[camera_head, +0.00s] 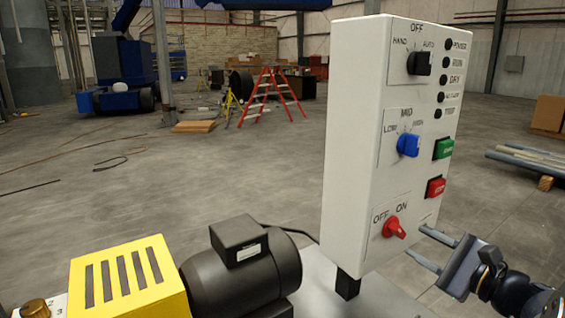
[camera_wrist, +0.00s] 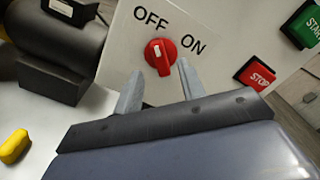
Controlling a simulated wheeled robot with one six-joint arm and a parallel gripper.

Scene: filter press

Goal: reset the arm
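My gripper (camera_head: 422,246) is at the lower right in the head view, just right of the white control panel's lower part. Its two fingers are apart with nothing between them. In the wrist view my gripper (camera_wrist: 160,85) points at the panel (camera_wrist: 120,60), with the fingertips just below and beside the red OFF/ON knob (camera_wrist: 160,57). The fingers do not appear closed on the knob. The knob also shows in the head view (camera_head: 394,228), clear of the fingers. Its white mark points up and slightly left, towards OFF.
The panel (camera_head: 345,130) also carries a black selector (camera_head: 419,62), a blue knob (camera_head: 408,145), a green START button (camera_head: 443,149) and a red STOP button (camera_head: 435,187). A black motor (camera_head: 245,275) and yellow guard (camera_head: 125,280) stand left of it.

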